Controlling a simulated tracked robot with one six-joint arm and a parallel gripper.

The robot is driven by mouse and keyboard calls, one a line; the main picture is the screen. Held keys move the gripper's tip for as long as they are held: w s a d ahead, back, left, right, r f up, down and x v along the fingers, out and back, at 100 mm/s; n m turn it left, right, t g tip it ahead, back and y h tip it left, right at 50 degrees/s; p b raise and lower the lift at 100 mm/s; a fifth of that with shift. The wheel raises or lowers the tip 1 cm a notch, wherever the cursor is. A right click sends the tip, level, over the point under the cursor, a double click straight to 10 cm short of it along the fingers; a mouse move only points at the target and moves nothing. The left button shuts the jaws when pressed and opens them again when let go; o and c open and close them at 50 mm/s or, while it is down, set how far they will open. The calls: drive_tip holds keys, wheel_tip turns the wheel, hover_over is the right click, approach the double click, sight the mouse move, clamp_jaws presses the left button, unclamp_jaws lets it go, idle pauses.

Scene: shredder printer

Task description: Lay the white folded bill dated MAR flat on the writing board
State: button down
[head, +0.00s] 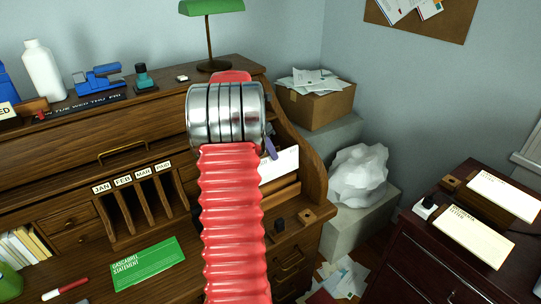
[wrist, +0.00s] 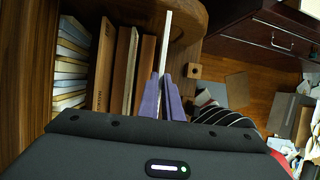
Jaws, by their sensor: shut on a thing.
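My gripper (wrist: 163,90) is shut on a thin white paper, seen edge-on in the wrist view between its two purple fingers. This white bill (wrist: 165,40) stands upright there. In the head view my arm hides most of the gripper; one purple finger (head: 270,148) shows beside the bill (head: 283,166), whose print I cannot read. The bill is by the desk's right end, apart from the writing board (head: 190,284), the brown desk surface at lower left. A green statement (head: 146,263) lies flat on that board.
Pigeonholes labelled JAN to a fourth label (head: 140,205) stand behind the board. Upright brown dividers (wrist: 125,70) and a stack of books or papers (wrist: 70,65) are close left of the gripper in the wrist view. A red-and-white marker (head: 66,288) lies on the board.

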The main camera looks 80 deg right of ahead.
drive_tip(key=shift+r, duration=0.35)
idle(0.3)
drive_tip(key=w+a+r, duration=0.3)
drive_tip(key=w+r, duration=0.6)
drive_tip(key=w+a+f+m+y, duration=0.1)
drive_tip(key=w+a+f+m, duration=0.15)
drive_tip(key=w+a, duration=0.75)
drive_tip(key=w+a+f+m+y, duration=0.1)
drive_tip(key=w+a+f+m, duration=0.15)
drive_tip(key=w+a, duration=0.7)
drive_tip(key=w+a+f+m, duration=0.1)
drive_tip(key=w+a+f, duration=0.2)
drive_tip(key=w+a, duration=0.5)
drive_tip(key=w+a+f+m, duration=0.1)
drive_tip(key=w+a+f, duration=0.3)
drive_tip(key=a, duration=0.7)
drive_tip(key=w+a+f+m+y, duration=0.1)
drive_tip(key=a+f+m+y, duration=0.1)
drive_tip(key=a, duration=2.1)
wheel_tip(320, 180, down, 2)
drive_tip(key=shift+w+f+m, duration=0.15)
drive_tip(key=shift+m, duration=0.55)
